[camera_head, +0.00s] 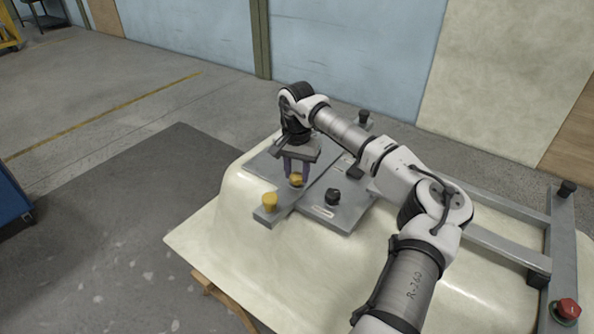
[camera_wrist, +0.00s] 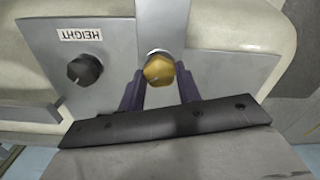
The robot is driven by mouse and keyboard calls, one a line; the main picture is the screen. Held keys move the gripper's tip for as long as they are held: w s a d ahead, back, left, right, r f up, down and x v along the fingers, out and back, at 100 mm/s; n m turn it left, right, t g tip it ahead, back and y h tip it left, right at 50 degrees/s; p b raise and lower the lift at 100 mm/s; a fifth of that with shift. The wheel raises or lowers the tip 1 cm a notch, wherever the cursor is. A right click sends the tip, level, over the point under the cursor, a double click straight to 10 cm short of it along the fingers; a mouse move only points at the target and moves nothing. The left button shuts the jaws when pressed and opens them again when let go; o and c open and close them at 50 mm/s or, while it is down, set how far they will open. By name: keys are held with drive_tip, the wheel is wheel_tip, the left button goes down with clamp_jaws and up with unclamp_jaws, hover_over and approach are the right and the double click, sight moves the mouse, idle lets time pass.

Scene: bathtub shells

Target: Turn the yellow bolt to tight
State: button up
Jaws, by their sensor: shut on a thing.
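A yellow bolt (camera_head: 296,181) with a faceted head stands on the grey metal plate on top of the cream tub shell. In the wrist view the yellow bolt (camera_wrist: 158,68) sits between the two dark purple fingers of my gripper (camera_wrist: 160,82). My gripper (camera_head: 297,170) comes down from above in the head view and is shut on this bolt. Its turn marks are too small to read.
A black knob (camera_head: 333,196) sits right of the bolt. In the wrist view a black knob (camera_wrist: 85,68) is beside a HEIGHT label (camera_wrist: 80,34). A red knob (camera_head: 567,309) is on the grey frame at far right. Open floor lies left of the cream shell (camera_head: 232,240).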

drive_tip(key=shift+m, duration=0.3)
drive_tip(key=m+b, duration=0.2)
drive_tip(key=m, duration=0.3)
drive_tip(key=m+b, duration=0.1)
drive_tip(key=m, duration=0.5)
drive_tip(key=shift+m, duration=0.4)
drive_tip(key=m+b, duration=0.1)
drive_tip(key=m, duration=0.5)
drive_tip(key=shift+d, duration=0.1)
drive_tip(key=m, duration=0.5)
drive_tip(key=shift+b, duration=0.4)
drive_tip(key=shift+m, duration=0.4)
drive_tip(key=o, duration=1)
drive_tip(key=shift+c, duration=0.2)
